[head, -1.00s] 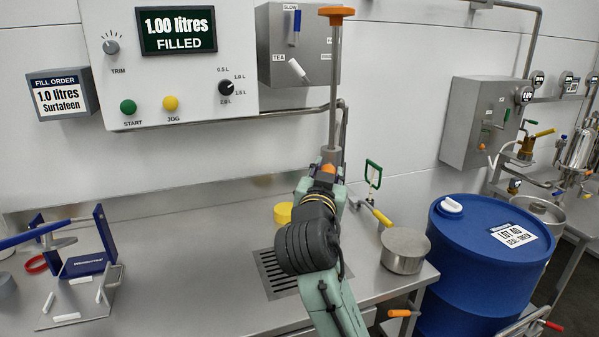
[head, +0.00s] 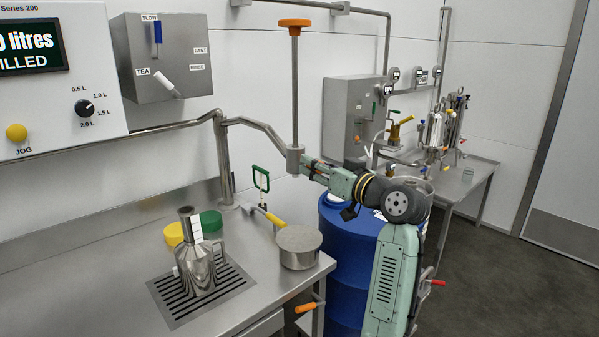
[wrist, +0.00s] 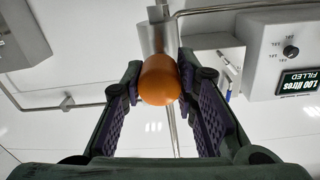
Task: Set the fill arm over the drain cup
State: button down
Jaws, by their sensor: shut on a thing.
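The fill arm (head: 262,130) is a steel pipe jointed from a wall post, ending in a block with a tall upright rod topped by an orange disc. My gripper (head: 308,166) is at the block's right side, partly hidden in the head view. In the wrist view my gripper (wrist: 160,100) has its fingers either side of the fill arm's orange knob (wrist: 159,80). A round grey vessel (head: 299,248) at the bench's right corner may be the drain cup; nothing labels it. The fill arm's end is above it in the picture, but I cannot tell whether it is directly over it.
A steel jug (head: 200,265) stands on the drain grate (head: 165,300). Yellow (head: 174,234) and green (head: 210,221) lids are behind it. A green-handled tool (head: 261,180) stands near the vessel. A blue drum (head: 340,265) is right of the bench, behind my arm.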

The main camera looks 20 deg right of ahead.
jog(key=shift+w+d+y, duration=0.3)
jog(key=shift+d, duration=0.3)
jog(key=c, duration=1.5)
grip_release()
jog(key=shift+w+f, duration=0.1)
jog(key=shift+o, duration=1.3)
jog(key=v, duration=1.2)
